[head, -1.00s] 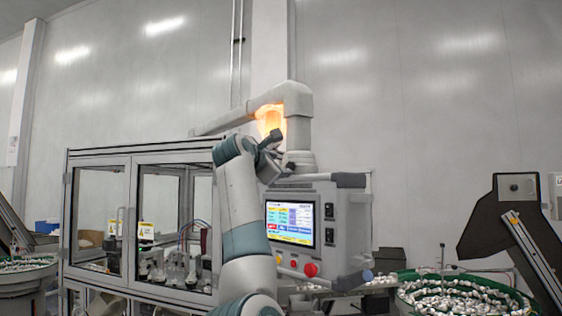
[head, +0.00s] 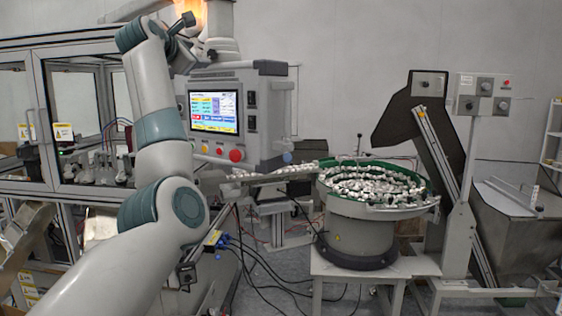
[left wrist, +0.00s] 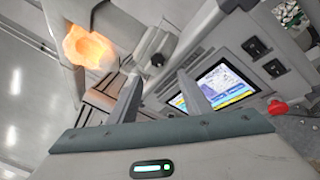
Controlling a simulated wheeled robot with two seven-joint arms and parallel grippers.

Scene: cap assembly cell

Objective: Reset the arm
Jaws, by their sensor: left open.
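My left arm is raised at the left of the head view, in front of the control panel (head: 236,105) and the glass machine enclosure. My left gripper (head: 186,22) is small and partly hidden behind the wrist, above the panel's upper left corner and near the glowing orange lamp (head: 190,8). In the left wrist view the two fingers (left wrist: 158,77) stand apart with nothing between them. The lit screen (left wrist: 222,84) lies beyond the right finger. The orange lamp (left wrist: 90,48) shows at the upper left. My right gripper is in neither view.
The glass-walled enclosure (head: 72,122) fills the left side. A bowl feeder (head: 358,225) full of small white parts stands right of centre, with a track running toward the machine. An inclined conveyor (head: 440,160) and a metal hopper (head: 515,232) stand at the right. Cables cross the floor.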

